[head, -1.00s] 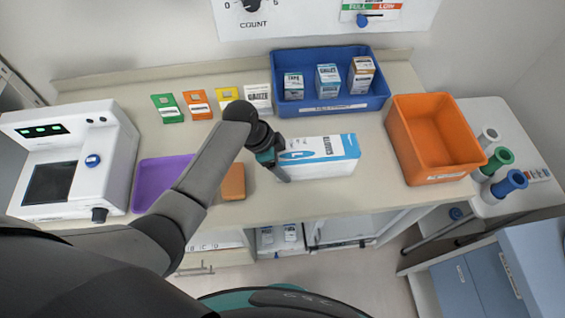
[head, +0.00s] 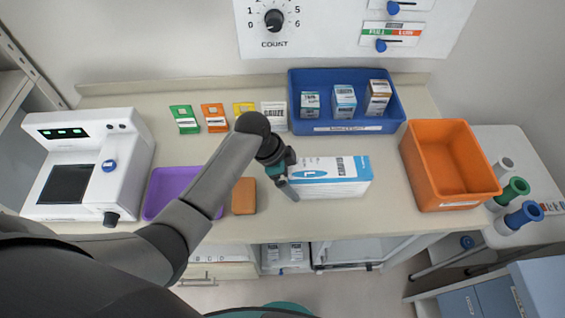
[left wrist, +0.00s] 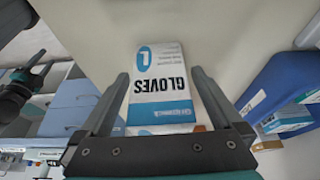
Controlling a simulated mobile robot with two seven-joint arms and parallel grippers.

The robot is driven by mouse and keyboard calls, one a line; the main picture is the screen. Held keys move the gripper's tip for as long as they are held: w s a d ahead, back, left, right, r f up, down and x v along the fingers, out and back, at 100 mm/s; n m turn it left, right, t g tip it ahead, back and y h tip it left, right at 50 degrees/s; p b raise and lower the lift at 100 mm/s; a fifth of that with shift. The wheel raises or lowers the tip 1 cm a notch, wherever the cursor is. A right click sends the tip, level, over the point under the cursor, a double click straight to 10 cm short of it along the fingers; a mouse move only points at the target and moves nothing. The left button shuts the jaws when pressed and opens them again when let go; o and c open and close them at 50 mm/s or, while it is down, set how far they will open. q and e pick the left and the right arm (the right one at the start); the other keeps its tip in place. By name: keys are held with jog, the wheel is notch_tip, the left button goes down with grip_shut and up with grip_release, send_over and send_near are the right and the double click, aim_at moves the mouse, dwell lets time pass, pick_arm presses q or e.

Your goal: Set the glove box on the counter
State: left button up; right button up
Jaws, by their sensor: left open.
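The glove box (head: 335,177), white and blue, lies on the counter (head: 300,222) in front of the blue bin. My left gripper (head: 290,188) is at the left end of the box. In the left wrist view the open fingers (left wrist: 162,105) stand on either side of the glove box (left wrist: 160,85), whose label reads GLOVES L. Gaps show beside parts of the box; contact at its near end is hidden. A dark arm end, apparently my right gripper (left wrist: 38,72), shows at the left edge of the left wrist view; its jaws are unclear.
A blue bin (head: 345,128) with small boxes stands behind, and an orange bin (head: 448,205) at the right. A purple tray (head: 155,205), an orange block (head: 244,196) and a white device (head: 125,160) are at the left. Several small packets line the back.

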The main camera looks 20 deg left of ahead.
pick_arm(q)
jog(key=p+v, duration=0.1)
jog(key=v, duration=0.9)
jog(key=shift+r, duration=0.2)
jog(key=shift+a, duration=0.1)
